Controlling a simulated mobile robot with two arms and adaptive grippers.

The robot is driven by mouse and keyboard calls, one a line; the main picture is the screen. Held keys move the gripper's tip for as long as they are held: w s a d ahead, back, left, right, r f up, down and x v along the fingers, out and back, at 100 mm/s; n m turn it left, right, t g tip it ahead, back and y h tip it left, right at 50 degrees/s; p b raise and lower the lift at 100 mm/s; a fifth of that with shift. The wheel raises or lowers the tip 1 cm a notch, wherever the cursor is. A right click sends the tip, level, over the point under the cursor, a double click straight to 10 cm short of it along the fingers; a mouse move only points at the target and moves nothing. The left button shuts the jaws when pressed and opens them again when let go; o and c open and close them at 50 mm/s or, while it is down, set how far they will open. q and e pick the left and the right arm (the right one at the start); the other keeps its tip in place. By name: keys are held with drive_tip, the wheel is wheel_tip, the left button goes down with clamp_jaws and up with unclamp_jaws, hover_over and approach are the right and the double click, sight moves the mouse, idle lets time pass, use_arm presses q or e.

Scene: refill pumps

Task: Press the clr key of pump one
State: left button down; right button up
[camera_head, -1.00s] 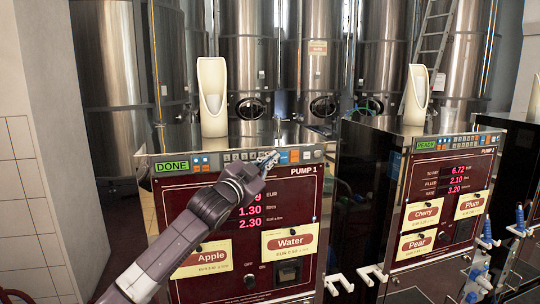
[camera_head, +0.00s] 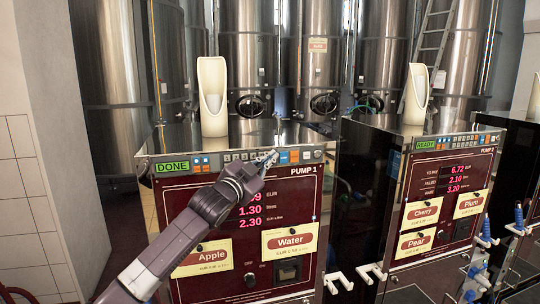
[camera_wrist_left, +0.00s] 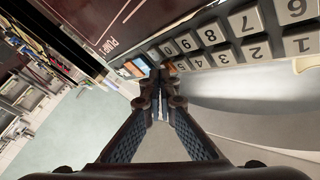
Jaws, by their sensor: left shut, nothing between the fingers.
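Pump one (camera_head: 290,188) has a dark red front with a strip of keys (camera_head: 240,157) along its top edge. A green display at the strip's left reads DONE. My left gripper (camera_head: 270,157) is shut and empty, its tips at the strip just left of a blue key (camera_head: 284,157) and an orange key (camera_head: 295,156). In the left wrist view, the shut fingertips (camera_wrist_left: 158,78) are in front of the row's end, by the 0 key (camera_wrist_left: 169,48) and the coloured keys (camera_wrist_left: 136,67). The clr label is not readable, and I cannot tell whether the tips touch a key. My right gripper is not in view.
A white spout (camera_head: 213,98) stands on top of pump one. Pump two (camera_head: 440,190), showing READY, stands to the right. Steel tanks (camera_head: 250,55) line the back. White hooks and blue-handled nozzles (camera_head: 487,225) are at the right.

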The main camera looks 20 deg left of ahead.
use_arm(q)
drive_tip(key=shift+w+a, duration=0.1)
drive_tip(key=shift+w, duration=0.05)
idle(0.5)
drive_tip(key=shift+s+d, duration=0.45)
drive_tip(key=shift+s, duration=0.3)
drive_tip(key=s+d, duration=0.1)
drive_tip(key=s, duration=0.1)
drive_tip(key=s+d, duration=0.1)
drive_tip(key=s, duration=0.1)
drive_tip(key=shift+d, duration=0.4)
